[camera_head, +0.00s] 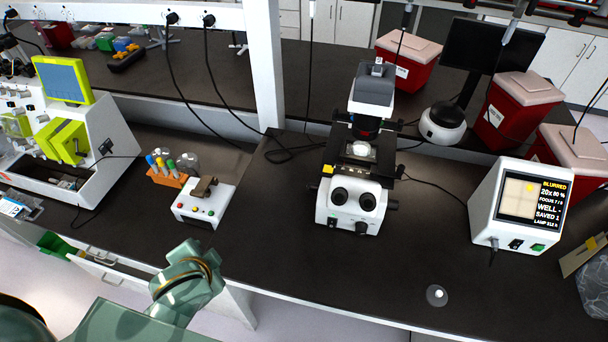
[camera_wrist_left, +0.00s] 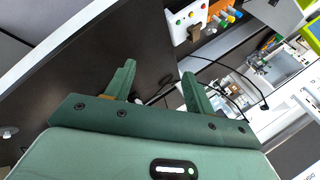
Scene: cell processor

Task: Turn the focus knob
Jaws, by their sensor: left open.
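The white and black microscope (camera_head: 335,205) stands upright at the middle of the dark bench. Dark knobs stick out on its right side, an upper one (camera_head: 400,171) and a lower one (camera_head: 393,204); I cannot tell which is the focus knob. The screen (camera_head: 520,197) at the right shows "BLURRED" and a focus line too small to read surely. My left arm (camera_head: 187,280) is at the bench's front edge, left of and apart from the microscope. My left gripper (camera_wrist_left: 158,88) is open and empty in the wrist view. My right gripper is not in view.
A white button box (camera_head: 203,205) and an orange rack (camera_head: 168,178) of coloured tubes stand left of the microscope. A small clear round item (camera_head: 436,295) lies near the front edge. Red bins (camera_head: 515,110) stand behind. The bench between button box and microscope is clear.

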